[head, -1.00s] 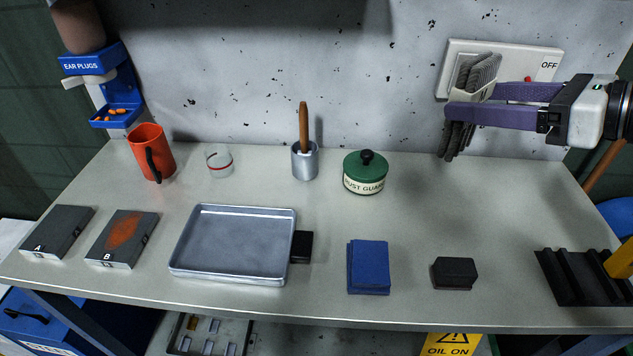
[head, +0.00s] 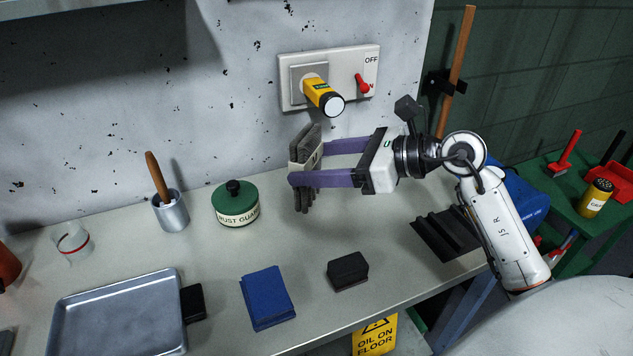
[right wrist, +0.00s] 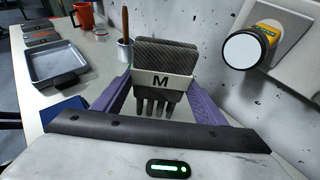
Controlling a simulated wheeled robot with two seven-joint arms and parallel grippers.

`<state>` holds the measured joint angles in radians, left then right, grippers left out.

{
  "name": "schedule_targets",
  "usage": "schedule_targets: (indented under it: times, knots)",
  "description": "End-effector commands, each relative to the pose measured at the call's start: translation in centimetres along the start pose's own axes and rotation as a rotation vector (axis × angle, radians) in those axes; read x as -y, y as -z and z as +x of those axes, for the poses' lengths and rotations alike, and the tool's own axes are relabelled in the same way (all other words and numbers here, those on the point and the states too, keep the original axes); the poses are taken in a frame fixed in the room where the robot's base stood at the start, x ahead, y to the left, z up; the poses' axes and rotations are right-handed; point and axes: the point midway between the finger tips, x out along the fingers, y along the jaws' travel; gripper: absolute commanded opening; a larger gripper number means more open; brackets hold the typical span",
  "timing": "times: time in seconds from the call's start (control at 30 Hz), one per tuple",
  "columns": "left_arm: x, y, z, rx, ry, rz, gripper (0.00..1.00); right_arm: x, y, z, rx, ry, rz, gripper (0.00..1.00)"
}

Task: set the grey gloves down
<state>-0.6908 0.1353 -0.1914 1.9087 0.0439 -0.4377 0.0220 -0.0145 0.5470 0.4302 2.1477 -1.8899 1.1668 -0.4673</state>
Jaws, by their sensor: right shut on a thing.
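The grey gloves (head: 306,144) are a folded bundle with a pale band. My left gripper is not in view.
A wall switch panel (head: 287,95) with a yellow torch-like object (head: 322,96) and a red lever is behind the gloves. A dark block (head: 348,271), blue cloths (head: 267,297), a metal tray (head: 120,315) and a black ribbed rack (head: 447,235) lie on the bench. Bare bench lies between the tin and rack.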

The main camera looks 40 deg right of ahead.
Motion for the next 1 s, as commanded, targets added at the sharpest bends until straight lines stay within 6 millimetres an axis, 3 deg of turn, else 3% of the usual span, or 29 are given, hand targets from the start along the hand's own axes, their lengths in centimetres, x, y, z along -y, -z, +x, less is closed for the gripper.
schedule_targets:
  times: [0.33, 0.73, 0.77, 0.8, 0.87, 1.0]
  knots:
    - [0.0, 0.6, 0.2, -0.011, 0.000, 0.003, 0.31, 0.0, 3.8, 1.4, 0.001, -0.001, 0.003, 0.42]
    - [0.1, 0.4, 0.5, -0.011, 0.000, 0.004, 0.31, 0.0, 4.5, 1.6, 0.001, 0.000, -0.002, 0.42]
    - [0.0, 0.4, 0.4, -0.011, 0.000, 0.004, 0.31, 0.0, 4.5, 1.6, 0.000, 0.000, -0.002, 0.67]
    - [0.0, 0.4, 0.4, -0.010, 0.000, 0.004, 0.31, 0.0, 4.4, 1.6, 0.001, 0.000, -0.002, 0.73]
    - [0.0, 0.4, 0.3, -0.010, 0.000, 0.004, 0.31, 0.0, 4.4, 1.6, 0.001, 0.000, -0.001, 0.84]
    - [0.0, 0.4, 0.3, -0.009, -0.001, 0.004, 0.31, 0.0, 4.3, 1.6, 0.001, 0.000, -0.001, 0.84]
